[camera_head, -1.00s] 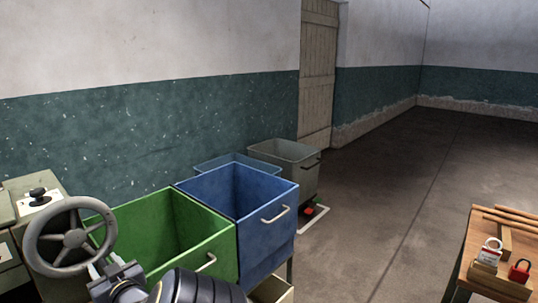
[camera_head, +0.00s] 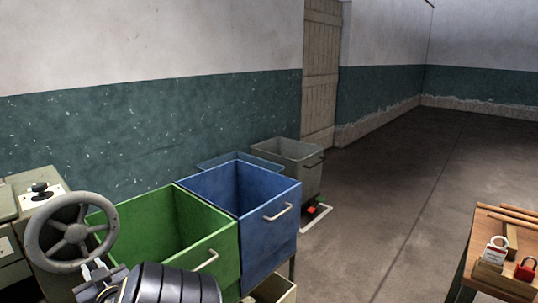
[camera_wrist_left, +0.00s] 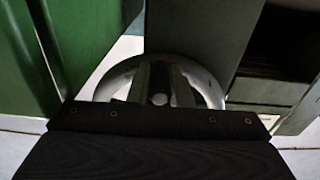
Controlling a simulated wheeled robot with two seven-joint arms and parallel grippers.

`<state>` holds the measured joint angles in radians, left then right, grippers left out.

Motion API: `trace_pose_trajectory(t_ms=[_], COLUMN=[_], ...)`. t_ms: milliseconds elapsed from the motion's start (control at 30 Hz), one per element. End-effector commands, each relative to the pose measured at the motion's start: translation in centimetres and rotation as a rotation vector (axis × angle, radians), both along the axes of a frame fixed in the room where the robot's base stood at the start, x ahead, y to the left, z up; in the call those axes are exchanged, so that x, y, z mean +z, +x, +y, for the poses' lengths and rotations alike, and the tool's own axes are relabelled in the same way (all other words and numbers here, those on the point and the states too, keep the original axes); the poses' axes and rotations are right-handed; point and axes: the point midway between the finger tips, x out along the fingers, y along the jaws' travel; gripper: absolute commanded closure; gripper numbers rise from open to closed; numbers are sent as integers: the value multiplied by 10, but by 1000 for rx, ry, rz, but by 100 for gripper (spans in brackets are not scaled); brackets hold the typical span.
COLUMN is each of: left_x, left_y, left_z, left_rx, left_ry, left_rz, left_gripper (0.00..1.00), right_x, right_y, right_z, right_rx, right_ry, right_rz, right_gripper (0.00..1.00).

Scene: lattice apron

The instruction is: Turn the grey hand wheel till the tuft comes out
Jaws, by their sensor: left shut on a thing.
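The grey hand wheel (camera_head: 49,250), with a round rim, spokes and a hub, stands at the lower left of the head view, in front of a grey-green machine. In the left wrist view the wheel's pale rim (camera_wrist_left: 207,82) curves behind my fingers. My left gripper (camera_head: 94,270) is at the wheel's lower right rim and is shut on it. Its fingers also show in the left wrist view (camera_wrist_left: 159,84), and they hide part of the wheel. My right gripper is not in view. I see no tuft in either view.
A green bin (camera_head: 222,244) stands close to the right of the wheel, with a blue bin (camera_head: 268,238) beside it and a grey bin (camera_head: 310,172) behind. A wooden bench (camera_head: 466,270) with padlocks is at the right.

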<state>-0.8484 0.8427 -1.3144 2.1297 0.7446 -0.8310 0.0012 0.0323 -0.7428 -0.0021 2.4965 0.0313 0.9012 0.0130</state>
Motion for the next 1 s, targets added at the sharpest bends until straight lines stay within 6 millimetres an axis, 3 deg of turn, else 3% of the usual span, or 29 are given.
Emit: trace_pose_trajectory(t_ms=[267, 600, 1000], left_x=[-6, 2, 9], left_y=[-6, -32, -37], left_z=[4, 26, 30], left_rx=[13, 12, 12], left_ry=[-2, -4, -6], left_rz=[23, 20, 17], left_gripper=[98, 98, 98], right_x=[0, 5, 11], right_y=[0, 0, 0], right_z=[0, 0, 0], right_rx=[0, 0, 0], right_ry=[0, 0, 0], right_rz=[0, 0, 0], right_gripper=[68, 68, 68])
